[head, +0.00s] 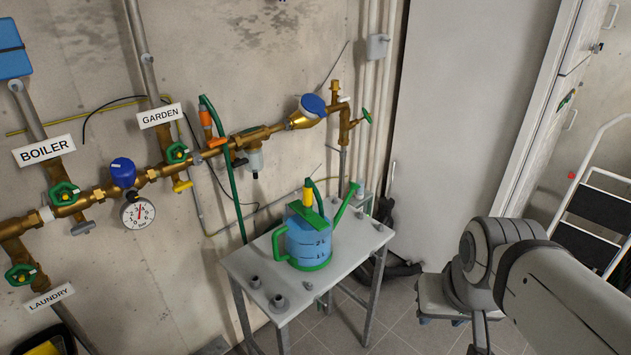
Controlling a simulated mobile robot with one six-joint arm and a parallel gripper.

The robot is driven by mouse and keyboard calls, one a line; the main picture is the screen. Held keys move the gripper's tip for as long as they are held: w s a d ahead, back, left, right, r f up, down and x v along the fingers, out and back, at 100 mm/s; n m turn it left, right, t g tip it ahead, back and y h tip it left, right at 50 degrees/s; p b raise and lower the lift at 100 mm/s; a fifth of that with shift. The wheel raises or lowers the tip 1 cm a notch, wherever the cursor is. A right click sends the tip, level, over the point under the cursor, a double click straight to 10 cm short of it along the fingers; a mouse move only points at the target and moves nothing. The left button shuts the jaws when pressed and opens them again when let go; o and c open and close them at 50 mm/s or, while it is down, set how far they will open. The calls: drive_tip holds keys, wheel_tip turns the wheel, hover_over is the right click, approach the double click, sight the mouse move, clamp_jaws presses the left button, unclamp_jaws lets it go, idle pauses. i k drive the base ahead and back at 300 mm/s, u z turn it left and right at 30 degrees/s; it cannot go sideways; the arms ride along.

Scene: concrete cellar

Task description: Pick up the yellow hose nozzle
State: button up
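The yellow hose nozzle (308,195) stands at the mouth of a blue watering can, with its lower part hidden by the can's green top. My arm shows at the lower right, apart from the table and the nozzle. I cannot make out my gripper's fingers.
Brass pipes with valves, a pressure gauge (138,212) and a blue-capped filter (312,106) run along the wall behind the table. A stepladder (603,205) is at the right. Tiled floor lies between table and arm.

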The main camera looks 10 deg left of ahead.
sight(306, 191)
drive_tip(key=z, duration=0.05)
drive_tip(key=i, duration=1)
drive_tip(key=u, duration=0.05)
